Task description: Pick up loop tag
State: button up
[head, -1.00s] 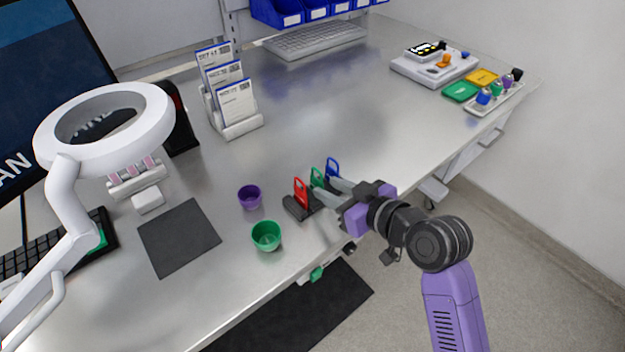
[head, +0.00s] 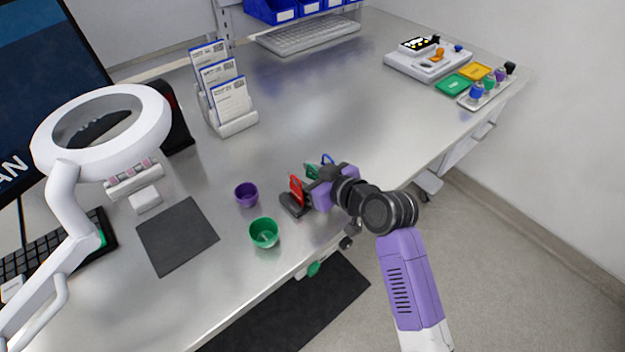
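Three loop tags stand upright in a dark holder (head: 293,206) near the front edge of the metal table: a red tag (head: 296,188), a green tag (head: 311,171) and a blue tag (head: 327,159). My gripper (head: 316,178) is right at the holder, at the green tag between the red and blue ones. Its body hides the lower parts of the green and blue tags. The fingers are mostly hidden, so whether they are closed on the green tag does not show.
A purple cup (head: 246,195) and a green cup (head: 263,233) stand left of the holder. A dark mat (head: 177,236) lies further left, by a white ring lamp (head: 100,120). A card rack (head: 233,123) stands behind. The table middle is clear.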

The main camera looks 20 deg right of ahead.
grip_shut()
jog(key=shift+r, duration=0.15)
notch_tip(320, 180, up, 20)
dwell(0.6)
